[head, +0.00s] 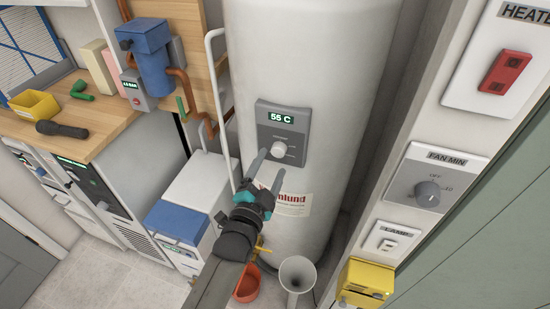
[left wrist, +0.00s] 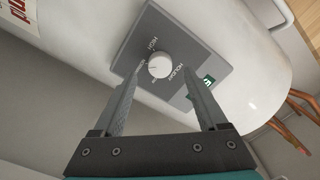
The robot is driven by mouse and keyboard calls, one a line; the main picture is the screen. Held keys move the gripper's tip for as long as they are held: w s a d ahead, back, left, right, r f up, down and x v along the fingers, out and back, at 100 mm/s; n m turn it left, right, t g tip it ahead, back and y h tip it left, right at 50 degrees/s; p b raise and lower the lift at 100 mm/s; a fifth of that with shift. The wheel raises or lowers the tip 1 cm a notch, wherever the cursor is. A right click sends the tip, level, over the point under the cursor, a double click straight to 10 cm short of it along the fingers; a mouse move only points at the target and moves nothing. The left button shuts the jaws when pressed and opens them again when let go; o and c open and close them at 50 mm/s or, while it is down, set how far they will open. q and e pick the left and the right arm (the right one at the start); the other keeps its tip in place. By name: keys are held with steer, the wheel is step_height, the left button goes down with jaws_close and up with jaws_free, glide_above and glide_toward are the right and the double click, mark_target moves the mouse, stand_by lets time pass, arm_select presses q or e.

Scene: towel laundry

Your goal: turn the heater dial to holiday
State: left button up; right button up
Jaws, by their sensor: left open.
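The heater dial (head: 279,149) is a small round white knob on a grey panel (head: 297,116) on the white cylindrical tank (head: 300,50). The panel's green display reads 55 C. In the left wrist view the dial (left wrist: 159,64) lies beyond the fingertips, with HIGH and HOLIDAY printed around it; which mark it points to is too small to tell. My left gripper (head: 267,168) is open, its two fingers pointing at the panel just below and left of the dial. In the left wrist view the gripper (left wrist: 166,75) has nothing between its fingers. My right gripper is not in view.
A white rail (head: 219,100) runs up the tank's left side. A fan dial (head: 428,193) and a red switch (head: 504,72) are on the right wall. A grey funnel (head: 297,272) and an orange-red cup (head: 247,284) are below. A wooden counter (head: 60,118) is at left.

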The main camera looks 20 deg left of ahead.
mark_target(277, 154)
arm_select(q)
steer(key=shift+w, duration=1.85)
jaws_close()
